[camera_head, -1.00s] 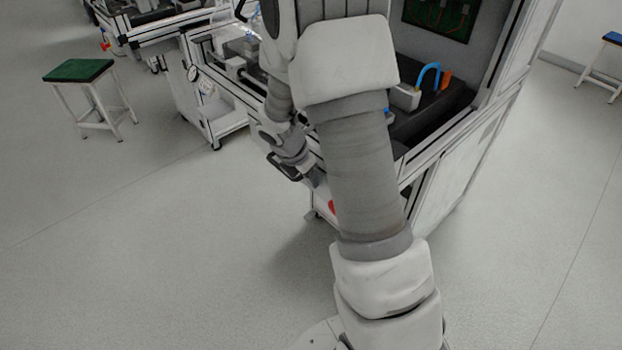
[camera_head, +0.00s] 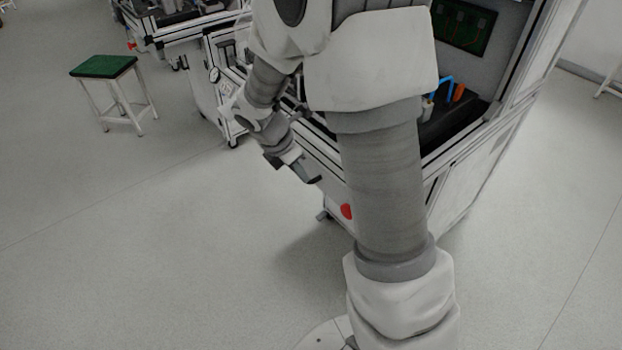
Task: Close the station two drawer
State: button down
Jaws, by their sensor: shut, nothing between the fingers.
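The station (camera_head: 470,190) with a white frame and dark worktop stands at the right, behind my arm. A red round part (camera_head: 346,211) shows low on its front. My arm covers much of the station's front, and I cannot make out the drawer or tell how far open it is. My gripper (camera_head: 311,179) is shut and empty, pointing down and to the right. In the picture it lies just left of my upright arm link, above and left of the red part. Whether it touches the station I cannot tell.
A stool with a green seat (camera_head: 104,66) stands at the left. Another workstation (camera_head: 190,30) with a gauge stands at the back, beside the first one. Blue and orange parts (camera_head: 458,92) sit on the near station's worktop. The grey floor at left and front is clear.

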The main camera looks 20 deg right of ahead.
jog(key=s+a+f+t+h+b, duration=0.4)
jog(key=a+f+h, duration=0.2)
jog(key=f+h, duration=0.6)
jog(key=w+d+h+b, duration=0.1)
jog(key=w+d, duration=0.3)
jog(key=d, duration=0.9)
jog(key=shift+r+b, duration=0.4)
jog(key=shift+b, duration=0.05)
jog(key=x, duration=0.4)
jog(key=shift+d, duration=0.1)
jog(key=shift+w+d+r, duration=0.1)
jog(key=shift+d, duration=0.15)
